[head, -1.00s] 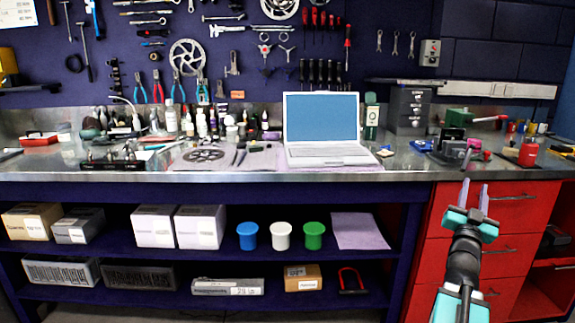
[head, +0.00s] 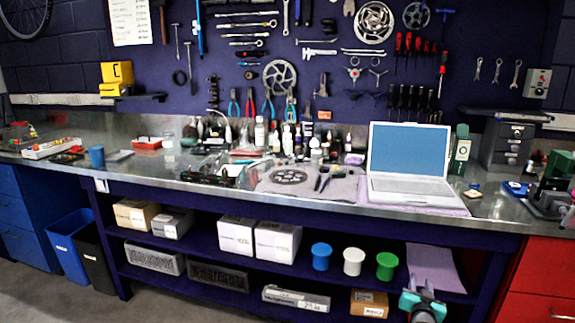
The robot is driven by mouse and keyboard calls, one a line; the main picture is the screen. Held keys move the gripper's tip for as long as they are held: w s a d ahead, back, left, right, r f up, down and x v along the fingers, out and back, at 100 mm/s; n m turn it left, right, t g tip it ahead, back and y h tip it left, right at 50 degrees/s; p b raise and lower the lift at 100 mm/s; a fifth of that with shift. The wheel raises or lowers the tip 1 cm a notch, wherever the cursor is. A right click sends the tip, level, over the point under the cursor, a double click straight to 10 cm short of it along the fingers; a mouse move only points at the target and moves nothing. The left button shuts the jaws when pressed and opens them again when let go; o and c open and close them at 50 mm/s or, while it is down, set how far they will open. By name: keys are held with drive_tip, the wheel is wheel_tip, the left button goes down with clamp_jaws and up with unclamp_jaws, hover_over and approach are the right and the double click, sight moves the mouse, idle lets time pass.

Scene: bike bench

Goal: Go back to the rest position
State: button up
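My gripper (head: 422,283) is at the lower right of the head view, in front of the shelves under the bench. Its two pale fingers point away from me and stand apart, with nothing seen between them. They overlap the folded purple cloth (head: 432,258) on the upper shelf in the picture; whether they touch it cannot be told, but they look well in front of it.
The workbench (head: 330,205) runs across the view with a laptop (head: 408,150) and many tools. Red drawers (head: 540,290) stand at the right. Blue and black bins (head: 68,245) stand at the left. The floor (head: 40,300) at the lower left is clear.

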drive_tip(key=s+a+f+n+g+y+p, duration=0.3)
drive_tip(key=a+f+g+y+p, duration=0.1)
drive_tip(key=a+f, duration=1.05)
drive_tip(key=s+a+f+n+g+y+p, duration=0.1)
drive_tip(key=s+a+f+g+y+p, duration=0.2)
drive_tip(key=s+a+f, duration=0.7)
drive_tip(key=s+a+f+n+g+p, duration=0.1)
drive_tip(key=s+a+f+g, duration=0.25)
drive_tip(key=s, duration=0.45)
drive_tip(key=s+a+f+n+g+p, duration=0.1)
drive_tip(key=s+a+f+g, duration=0.25)
drive_tip(key=s, duration=0.45)
drive_tip(key=s+r+n+g, duration=0.1)
drive_tip(key=s+g, duration=0.5)
drive_tip(key=s, duration=0.7)
drive_tip(key=shift+s+d, duration=0.25)
drive_tip(key=shift+s, duration=0.15)
drive_tip(key=shift+r, duration=0.1)
